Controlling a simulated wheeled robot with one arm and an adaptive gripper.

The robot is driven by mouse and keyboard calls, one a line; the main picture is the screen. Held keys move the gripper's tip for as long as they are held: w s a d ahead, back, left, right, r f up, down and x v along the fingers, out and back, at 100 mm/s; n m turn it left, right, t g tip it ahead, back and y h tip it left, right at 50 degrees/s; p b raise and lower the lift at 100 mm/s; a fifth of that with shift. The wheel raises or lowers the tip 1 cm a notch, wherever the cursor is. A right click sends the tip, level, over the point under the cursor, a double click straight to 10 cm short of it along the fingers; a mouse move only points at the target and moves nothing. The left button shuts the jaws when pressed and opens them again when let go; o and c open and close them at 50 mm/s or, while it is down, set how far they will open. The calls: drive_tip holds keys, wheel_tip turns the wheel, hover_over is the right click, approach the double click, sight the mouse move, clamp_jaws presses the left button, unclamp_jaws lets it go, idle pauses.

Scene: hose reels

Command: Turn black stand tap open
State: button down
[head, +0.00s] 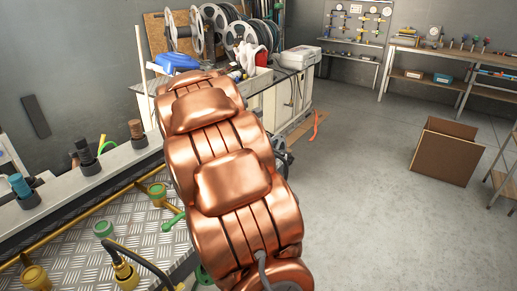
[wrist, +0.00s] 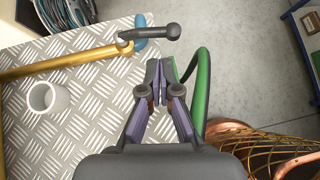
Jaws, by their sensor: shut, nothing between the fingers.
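In the wrist view, a black lever handle (wrist: 160,33) with rounded ends sits at the right end of a brass pipe (wrist: 70,62), beside a small blue part (wrist: 139,42). The lever lies nearly level across the picture, over the edge of the chequer-plate top. My gripper (wrist: 160,70) is shut and empty, with its fingertips just below the lever in the picture and a visible gap between them. In the head view my copper arm covers the middle, and neither the gripper nor the black lever can be made out.
A green hose (wrist: 203,90) curves close to the right of my fingers. A white cup-like piece (wrist: 48,98) stands on the chequer plate (wrist: 85,110). In the head view, a green-handled tap (head: 174,221) lies left of my arm; open floor (head: 365,190) lies right.

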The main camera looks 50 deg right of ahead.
sight(274, 151)
drive_tip(key=shift+x, duration=2.75)
